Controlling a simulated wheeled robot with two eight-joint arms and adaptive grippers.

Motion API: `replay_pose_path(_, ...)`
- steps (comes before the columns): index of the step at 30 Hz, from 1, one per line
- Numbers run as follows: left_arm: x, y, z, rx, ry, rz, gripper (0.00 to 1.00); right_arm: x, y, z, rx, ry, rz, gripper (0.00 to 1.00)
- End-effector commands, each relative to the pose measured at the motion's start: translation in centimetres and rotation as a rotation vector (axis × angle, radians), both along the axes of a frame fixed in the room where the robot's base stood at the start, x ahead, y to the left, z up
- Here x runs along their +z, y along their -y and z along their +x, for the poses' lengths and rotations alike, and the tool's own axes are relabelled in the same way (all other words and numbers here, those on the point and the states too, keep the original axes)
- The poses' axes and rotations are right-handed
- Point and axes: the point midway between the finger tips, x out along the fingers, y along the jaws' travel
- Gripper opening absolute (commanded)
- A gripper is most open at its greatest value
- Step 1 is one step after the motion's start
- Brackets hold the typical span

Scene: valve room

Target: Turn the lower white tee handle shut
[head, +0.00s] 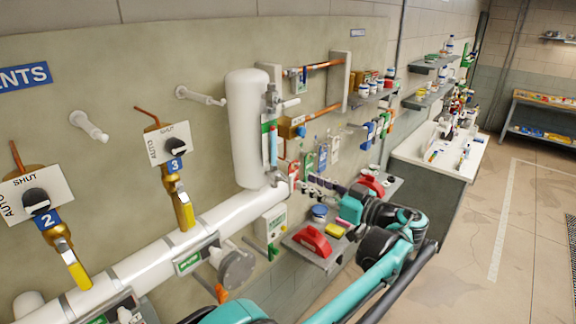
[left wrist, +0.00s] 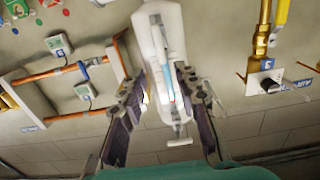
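The white upright vessel (head: 248,130) stands on a white pipe at the wall, with a sight glass (head: 273,146) on its right side. An upper white tee handle (head: 291,103) sticks out near the top of this glass. The lower white tee handle is hard to make out near the glass's foot, close to my fingers. The left wrist view is upside down; the upper tee handle (left wrist: 180,142) shows low in it. My left gripper (head: 308,185) is open and empty, its dark fingers apart in the left wrist view (left wrist: 162,88). My right gripper is not in view.
Valves 2 (head: 40,205) and 3 (head: 172,150) with yellow levers are at left. Copper pipes (head: 325,65) run right of the vessel. Open floor (head: 500,240) lies at right.

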Motion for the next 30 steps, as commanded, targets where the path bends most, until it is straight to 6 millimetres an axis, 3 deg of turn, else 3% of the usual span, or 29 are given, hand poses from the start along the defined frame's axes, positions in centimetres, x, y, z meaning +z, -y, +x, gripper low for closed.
replay_pose_path(9,0.0,-4.4,3.0,0.004,-0.004,0.000,0.31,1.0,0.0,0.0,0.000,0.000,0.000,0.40)
replay_pose_path(22,-0.1,-5.5,3.8,0.001,-0.005,0.000,0.31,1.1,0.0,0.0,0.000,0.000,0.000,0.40)
replay_pose_path(26,-0.1,-5.5,3.8,0.001,-0.005,0.000,0.00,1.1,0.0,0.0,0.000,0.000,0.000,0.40)
replay_pose_path(30,-0.1,-5.5,3.8,0.001,-0.005,0.000,0.00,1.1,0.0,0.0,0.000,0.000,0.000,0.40)
